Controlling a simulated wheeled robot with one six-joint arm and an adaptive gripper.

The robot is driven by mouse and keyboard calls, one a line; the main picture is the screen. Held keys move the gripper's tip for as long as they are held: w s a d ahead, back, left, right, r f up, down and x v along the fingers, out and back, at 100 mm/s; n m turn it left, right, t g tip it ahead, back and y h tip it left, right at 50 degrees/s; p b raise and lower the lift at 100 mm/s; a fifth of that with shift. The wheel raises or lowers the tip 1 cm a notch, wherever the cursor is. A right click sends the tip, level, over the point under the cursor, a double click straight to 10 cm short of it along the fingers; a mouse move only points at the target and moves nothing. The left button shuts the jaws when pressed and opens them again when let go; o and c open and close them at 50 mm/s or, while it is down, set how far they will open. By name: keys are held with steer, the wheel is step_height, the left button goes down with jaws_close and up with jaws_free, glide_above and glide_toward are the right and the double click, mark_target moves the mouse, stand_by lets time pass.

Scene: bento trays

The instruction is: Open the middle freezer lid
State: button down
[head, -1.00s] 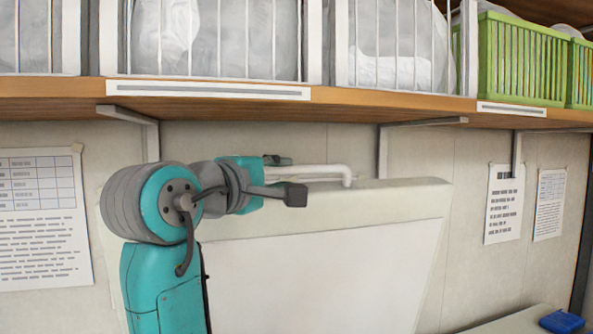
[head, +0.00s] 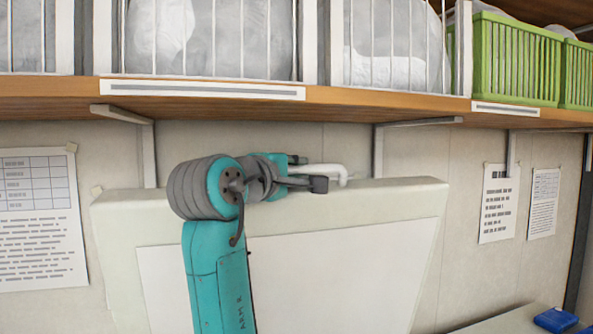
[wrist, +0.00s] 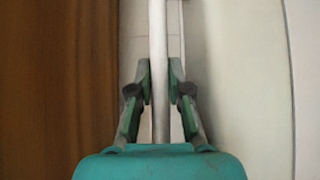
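The middle freezer lid (head: 290,280) is a pale panel with a whiter inset, raised and standing close to upright in front of the wall in the head view. Its white bar handle (head: 330,170) shows at the top edge. My gripper (head: 310,175) is at this handle, partly hidden behind my arm's end. In the wrist view, the handle (wrist: 158,100) runs between the two fingers, which lie close on both sides and look shut on it. The lid's pale face (wrist: 235,90) is to the right of the fingers. The freezer opening is out of view.
A wooden shelf (head: 350,105) on metal brackets runs above the lid, close over my gripper. It holds wire baskets (head: 215,45) and green crates (head: 515,60). A blue object (head: 556,320) lies on a pale surface at the lower right. Papers hang on the wall.

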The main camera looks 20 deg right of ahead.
steer(key=s+f+m, duration=0.1)
steer(key=s+f, duration=0.1)
steer(key=s, duration=0.7)
steer(key=shift+f+t+h, duration=0.4)
steer(key=c, duration=1.4)
jaws_free()
steer(key=shift+o, duration=0.2)
steer(key=shift+s+a, duration=0.1)
steer(key=v, duration=1.2)
